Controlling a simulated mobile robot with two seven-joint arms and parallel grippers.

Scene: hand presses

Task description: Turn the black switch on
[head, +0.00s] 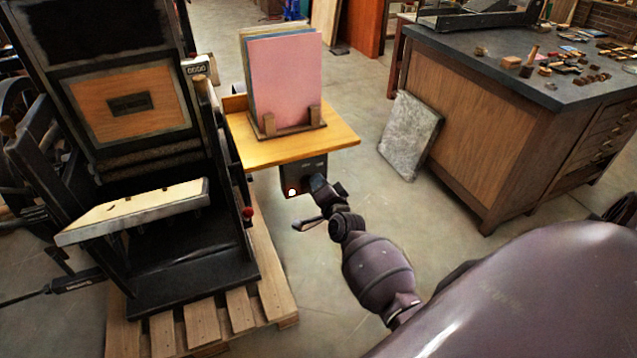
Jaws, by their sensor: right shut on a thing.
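A black switch box (301,175) hangs under the front of the small wooden shelf, right of the press. A small white dot with a red edge shows at its lower left. My right gripper (317,184) reaches up from the lower right to the box's lower right side. It is shut on the black switch, and the hand hides the place of contact. I cannot tell the switch's position. A short dark piece with a pale tip sticks out left of my wrist. My left gripper is not in view.
The wooden shelf (340,137) above the box holds pink and coloured sheets (285,80). The black hand press (190,270) stands left on a wooden pallet (240,311). A stone slab (410,134) leans on the cabinet (480,130) at right. Floor between is clear.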

